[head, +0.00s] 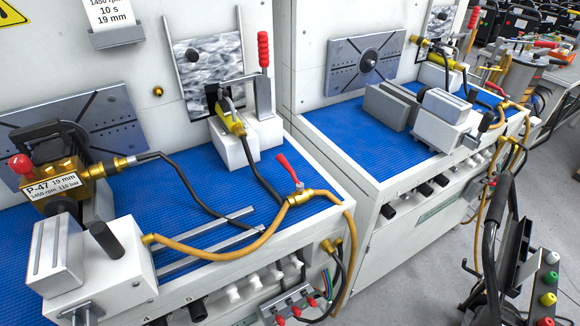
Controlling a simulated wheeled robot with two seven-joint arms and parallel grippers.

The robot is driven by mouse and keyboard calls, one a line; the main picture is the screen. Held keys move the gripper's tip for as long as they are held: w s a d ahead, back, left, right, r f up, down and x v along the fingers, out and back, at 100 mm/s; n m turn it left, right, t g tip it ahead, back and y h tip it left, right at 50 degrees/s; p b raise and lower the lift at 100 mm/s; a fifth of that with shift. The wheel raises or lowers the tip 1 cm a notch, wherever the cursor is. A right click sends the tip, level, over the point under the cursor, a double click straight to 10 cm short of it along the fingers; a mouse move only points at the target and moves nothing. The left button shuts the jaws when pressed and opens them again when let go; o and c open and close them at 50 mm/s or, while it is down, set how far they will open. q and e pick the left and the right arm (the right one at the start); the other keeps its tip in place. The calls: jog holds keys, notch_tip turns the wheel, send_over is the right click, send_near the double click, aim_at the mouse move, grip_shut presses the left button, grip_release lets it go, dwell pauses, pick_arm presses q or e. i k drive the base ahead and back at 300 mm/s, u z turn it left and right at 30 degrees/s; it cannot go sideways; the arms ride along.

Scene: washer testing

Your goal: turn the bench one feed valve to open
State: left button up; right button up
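On the near left bench, a valve with a red lever (288,168) sits at the front right corner. Its brass body (301,196) joins a tan hose (230,250) running left along the front edge and another bending down over the bench's right side. The lever points up and to the left, across the line of the hose. A similar red-handled valve (493,89) shows on the farther bench. I cannot read a bench number on either. Neither of my grippers is in view.
The left bench has a blue mat (185,205), a brass pump (58,180) labelled P-47, a grey vise (90,262) and an upright red-handled clamp (264,75). Black hoses cross the mat. A dark cart (505,262) with coloured knobs stands at right. Grey floor lies between.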

aim_at(300, 186)
jog(key=u, duration=0.45)
jog(key=k, duration=1.1)
jog(key=z, duration=0.65)
jog(key=i, duration=1)
jog(key=u, duration=0.45)
jog(key=i, duration=0.65)
jog(key=u, duration=0.7)
